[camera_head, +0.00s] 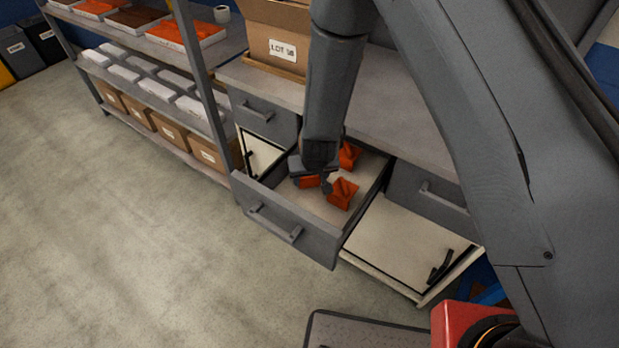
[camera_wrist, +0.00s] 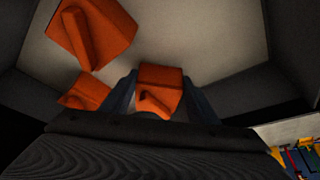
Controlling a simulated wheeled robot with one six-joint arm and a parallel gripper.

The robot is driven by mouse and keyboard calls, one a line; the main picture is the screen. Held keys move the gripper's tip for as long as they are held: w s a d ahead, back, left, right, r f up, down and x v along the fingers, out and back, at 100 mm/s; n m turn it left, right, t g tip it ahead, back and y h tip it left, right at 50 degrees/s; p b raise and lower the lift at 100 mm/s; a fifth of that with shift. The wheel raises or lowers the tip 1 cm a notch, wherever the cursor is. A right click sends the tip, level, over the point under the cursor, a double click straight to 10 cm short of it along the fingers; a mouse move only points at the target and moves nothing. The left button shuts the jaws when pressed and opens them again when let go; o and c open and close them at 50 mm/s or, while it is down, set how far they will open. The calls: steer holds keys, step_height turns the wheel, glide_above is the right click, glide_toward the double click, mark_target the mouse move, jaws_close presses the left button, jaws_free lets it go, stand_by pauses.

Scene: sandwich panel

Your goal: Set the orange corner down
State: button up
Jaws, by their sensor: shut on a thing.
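My gripper (camera_head: 312,182) is down inside an open grey drawer (camera_head: 290,208). In the wrist view its two fingers stand on either side of an orange corner (camera_wrist: 160,86), and the gripper (camera_wrist: 160,98) is shut on it. That held corner (camera_head: 308,182) is partly hidden by my gripper in the head view. Two other orange corners lie in the drawer: one (camera_head: 342,193) to the right of my gripper and one (camera_head: 349,155) behind it. Both also show in the wrist view, one large (camera_wrist: 92,34) and one partly covered (camera_wrist: 84,92). I cannot tell whether the held corner touches the drawer floor.
A cardboard box (camera_head: 275,38) marked LOT stands on the grey counter (camera_head: 395,115). Shelves (camera_head: 160,95) with trays and boxes stand at the left. A pale cabinet door (camera_head: 395,245) is below right of the drawer. The drawer walls are close around my gripper. The floor at the left is clear.

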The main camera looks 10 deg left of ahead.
steer(key=shift+f, duration=0.15)
steer(key=o, duration=1)
steer(key=shift+o, duration=0.2)
steer(key=shift+s+r, duration=0.1)
steer(key=shift+r, duration=0.45)
steer(key=v, duration=1.1)
steer(key=s+d+r+m+g, duration=0.1)
steer(key=d+r, duration=0.4)
steer(key=d, duration=0.3)
steer(key=s+d+r+m, duration=0.1)
steer(key=d+r, duration=0.5)
steer(key=d, duration=0.2)
steer(key=s+d+r+m+h, duration=0.1)
steer(key=s+d+r, duration=0.1)
steer(key=s+d, duration=0.2)
steer(key=s+d+r+m+g, duration=0.1)
steer(key=s+d+r, duration=0.2)
steer(key=d, duration=0.7)
steer(key=shift+s+m+g+h, duration=0.3)
steer(key=shift+s+h, duration=0.1)
steer(key=shift+s, duration=0.5)
